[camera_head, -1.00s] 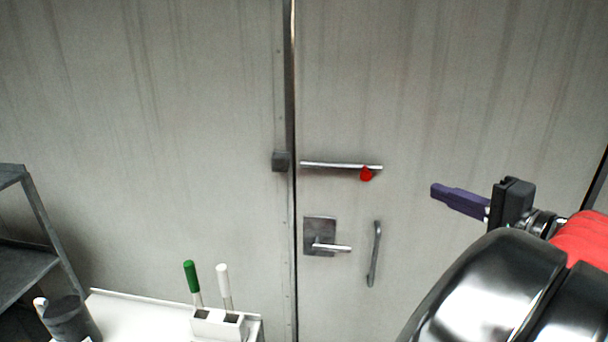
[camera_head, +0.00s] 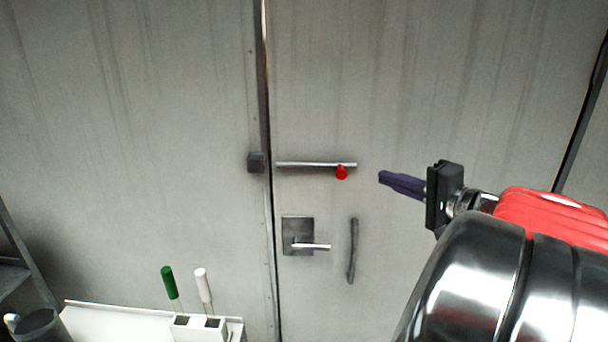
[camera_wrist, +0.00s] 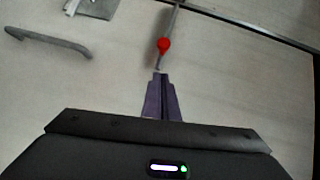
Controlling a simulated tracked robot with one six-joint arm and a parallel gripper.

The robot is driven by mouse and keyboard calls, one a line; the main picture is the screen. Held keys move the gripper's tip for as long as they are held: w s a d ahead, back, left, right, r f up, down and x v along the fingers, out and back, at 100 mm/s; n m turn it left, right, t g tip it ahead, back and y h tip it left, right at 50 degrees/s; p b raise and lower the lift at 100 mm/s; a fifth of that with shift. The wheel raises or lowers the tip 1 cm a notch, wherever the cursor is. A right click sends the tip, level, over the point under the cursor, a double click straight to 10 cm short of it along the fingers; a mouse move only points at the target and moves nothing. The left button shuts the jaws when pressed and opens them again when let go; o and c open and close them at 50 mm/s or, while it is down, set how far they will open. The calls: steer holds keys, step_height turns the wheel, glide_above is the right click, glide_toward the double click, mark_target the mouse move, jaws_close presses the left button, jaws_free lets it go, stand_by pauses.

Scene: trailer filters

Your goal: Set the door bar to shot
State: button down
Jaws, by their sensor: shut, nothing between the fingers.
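The door bar (camera_head: 310,164) is a horizontal silver rod on the door with a red knob (camera_head: 342,172) near its right end. Its left end stops just short of the dark keeper block (camera_head: 255,162) across the door seam. My gripper (camera_head: 382,178) is shut and empty, its purple fingers pointing left, to the right of the red knob. In the wrist view the red knob (camera_wrist: 164,45) and bar (camera_wrist: 172,22) lie just beyond my fingertips (camera_wrist: 160,78). A gap shows between fingers and knob in the head view.
Below the bar are a lever handle on a square plate (camera_head: 297,236) and a vertical pull handle (camera_head: 352,250). At lower left stands a white surface (camera_head: 110,325) with a holder (camera_head: 200,328) carrying green- and white-handled tools. A grey shelf (camera_head: 25,255) is at far left.

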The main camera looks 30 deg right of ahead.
steer(key=w+a+f, duration=0.1)
steer(key=w+a, duration=0.2)
steer(key=w, duration=0.2)
steer(key=shift+w+a, duration=0.15)
steer(key=shift+w, duration=0.25)
